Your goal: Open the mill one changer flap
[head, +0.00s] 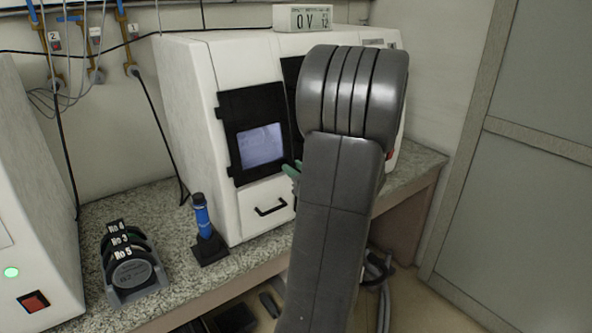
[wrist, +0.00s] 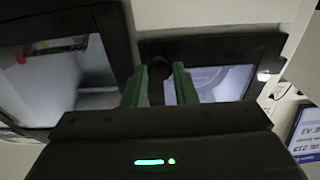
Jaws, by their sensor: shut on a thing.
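The mill (head: 195,100) is a white cabinet on the bench. On its front left is a black-framed flap (head: 248,107) with a pale window. In the wrist view the flap (wrist: 240,45) shows at right, with a round disc shape behind its window. My gripper (head: 292,172) has green fingers and is at the flap's lower right edge in the head view, mostly hidden by my arm. In the wrist view my gripper (wrist: 158,85) is shut on a dark knob (wrist: 157,67) at the flap's edge. I cannot tell whether the flap stands slightly ajar.
A larger black-framed window (wrist: 15,85) sits beside the flap. A handled drawer (head: 266,208) is below. A blue-handled tool on a stand (head: 203,215) and a rack of discs (head: 130,270) stand on the bench, left. A second white machine (head: 35,200) is at far left.

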